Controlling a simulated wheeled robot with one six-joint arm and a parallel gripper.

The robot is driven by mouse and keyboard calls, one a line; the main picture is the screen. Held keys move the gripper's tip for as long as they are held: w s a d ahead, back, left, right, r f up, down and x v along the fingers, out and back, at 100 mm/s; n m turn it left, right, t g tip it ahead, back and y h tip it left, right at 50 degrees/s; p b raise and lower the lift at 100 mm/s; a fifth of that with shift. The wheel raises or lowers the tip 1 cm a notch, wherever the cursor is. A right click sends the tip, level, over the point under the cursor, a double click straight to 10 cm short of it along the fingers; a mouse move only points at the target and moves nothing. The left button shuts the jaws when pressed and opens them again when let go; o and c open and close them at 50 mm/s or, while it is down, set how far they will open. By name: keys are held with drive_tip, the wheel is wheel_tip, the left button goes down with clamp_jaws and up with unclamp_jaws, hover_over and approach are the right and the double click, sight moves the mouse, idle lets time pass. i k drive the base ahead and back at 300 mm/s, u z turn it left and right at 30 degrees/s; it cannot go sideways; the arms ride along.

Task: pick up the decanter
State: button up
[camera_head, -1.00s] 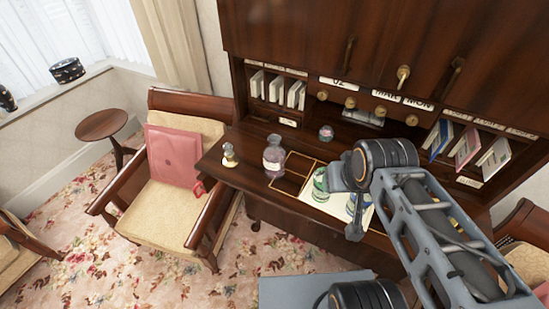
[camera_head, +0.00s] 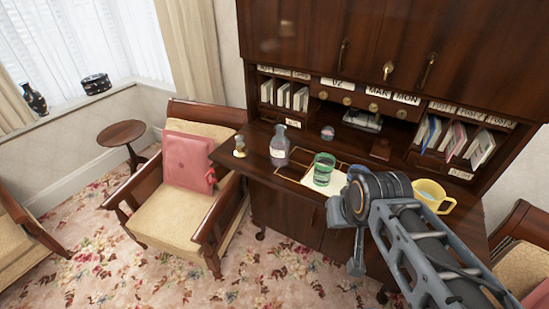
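The decanter (camera_head: 279,147), a clear glass bottle with a narrow neck and a pale purple tint, stands upright on the left part of the wooden desk (camera_head: 258,164). I take this bottle for the decanter. My gripper (camera_head: 352,240) shows as a small grey part at the end of my arm, in front of the desk, to the right of and lower in the picture than the decanter. It is apart from the decanter. Its fingers are not clear, so I cannot tell whether it is open or shut.
A green glass (camera_head: 323,169) stands on white paper right of the decanter. A small bottle (camera_head: 240,146) stands to its left. An armchair (camera_head: 172,211) with a pink cushion (camera_head: 187,162) stands left of the desk.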

sight(280, 144)
drive_tip(key=u, duration=1.1)
drive_tip(key=i, duration=0.5)
drive_tip(key=u, duration=0.85)
